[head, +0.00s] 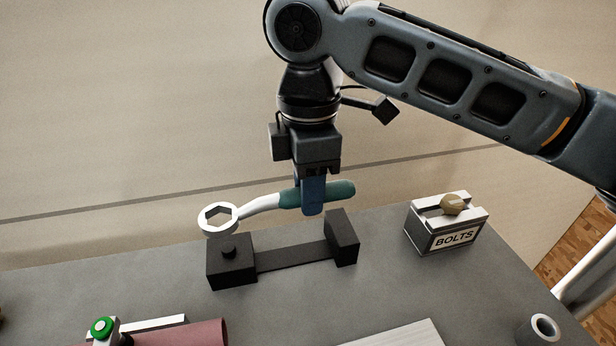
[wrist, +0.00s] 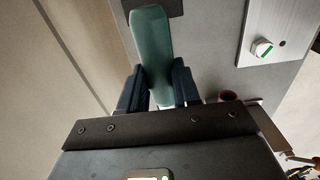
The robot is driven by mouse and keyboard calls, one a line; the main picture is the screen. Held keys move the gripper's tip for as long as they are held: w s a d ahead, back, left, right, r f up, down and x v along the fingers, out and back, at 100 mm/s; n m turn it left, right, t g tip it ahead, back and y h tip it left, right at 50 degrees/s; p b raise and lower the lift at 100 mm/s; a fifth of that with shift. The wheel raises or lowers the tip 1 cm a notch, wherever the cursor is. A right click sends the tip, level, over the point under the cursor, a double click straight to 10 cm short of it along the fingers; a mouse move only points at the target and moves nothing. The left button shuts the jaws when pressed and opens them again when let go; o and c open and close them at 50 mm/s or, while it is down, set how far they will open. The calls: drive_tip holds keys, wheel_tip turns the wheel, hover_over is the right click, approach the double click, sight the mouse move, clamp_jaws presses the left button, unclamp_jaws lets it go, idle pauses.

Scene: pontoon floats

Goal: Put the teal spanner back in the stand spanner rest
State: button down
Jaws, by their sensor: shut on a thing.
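The teal spanner (head: 301,197) has a teal handle and a white shank ending in a white ring head (head: 218,217). My gripper (head: 312,205) is shut on the teal handle and holds the spanner roughly level. In the wrist view the teal handle (wrist: 153,50) runs between the two fingers of my gripper (wrist: 161,88). The black spanner rest (head: 293,257) stands on the grey bench below the spanner. It has a block with a short peg (head: 229,253) at the left and a taller block (head: 342,236) at the right. The ring head is above the peg, apart from it.
A box labelled BOLTS (head: 447,238) stands to the right on the bench. A dark red cylinder (head: 190,332) and a green-topped object (head: 102,328) are at the front left. A grey ring-topped cup (head: 541,329) is at the front right. The bench (head: 390,285) around the rest is clear.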

drive_tip(key=shift+f+b, duration=0.7)
drive_tip(key=shift+f, duration=2.6)
drive_tip(key=c, duration=0.7)
unclamp_jaws()
